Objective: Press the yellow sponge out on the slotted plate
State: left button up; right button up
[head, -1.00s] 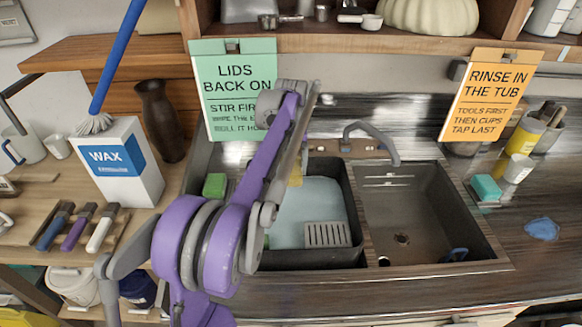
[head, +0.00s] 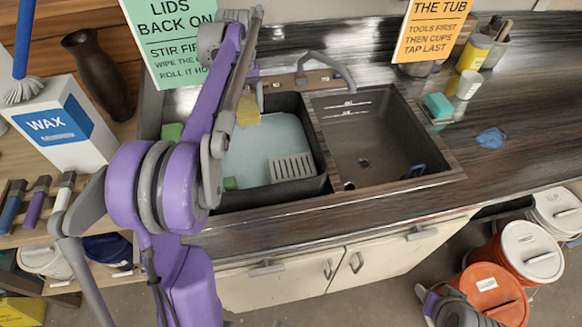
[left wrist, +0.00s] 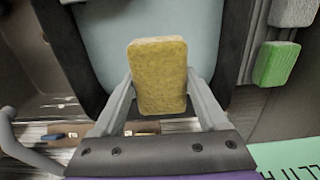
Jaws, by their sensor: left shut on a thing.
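The yellow sponge (head: 248,111) is held over the back of the left basin, partly hidden by my arm in the head view. In the left wrist view the sponge (left wrist: 159,75) sits upright between the fingers of my left gripper (left wrist: 160,98), which is shut on it. The slotted plate (head: 291,167) lies at the front right of the left basin, apart from the sponge, with nothing on it. The left gripper (head: 250,92) is behind and to the left of the plate. My right gripper is not in view.
The left basin (head: 318,160) holds pale blue water (head: 262,140). The right basin (head: 365,135) and tap (head: 325,70) are beside it. A green sponge (head: 172,131) lies on the left rim. Buckets (head: 495,290) stand on the floor at right.

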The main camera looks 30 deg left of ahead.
pick_arm(q)
jog(key=s+d, duration=0.1)
jog(key=d, duration=0.7)
send_over(292, 168)
jog(key=f, duration=0.2)
jog(key=shift+f+b, duration=1.45)
jog(key=shift+f, duration=0.15)
jog(key=shift+f+b, duration=0.45)
jog(key=shift+f, duration=0.4)
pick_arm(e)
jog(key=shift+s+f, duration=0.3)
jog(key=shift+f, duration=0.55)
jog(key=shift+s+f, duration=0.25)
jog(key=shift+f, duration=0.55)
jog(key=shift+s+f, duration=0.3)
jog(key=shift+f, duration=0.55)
pick_arm(q)
jog(key=shift+f+b, duration=0.6)
jog(key=shift+f, duration=0.6)
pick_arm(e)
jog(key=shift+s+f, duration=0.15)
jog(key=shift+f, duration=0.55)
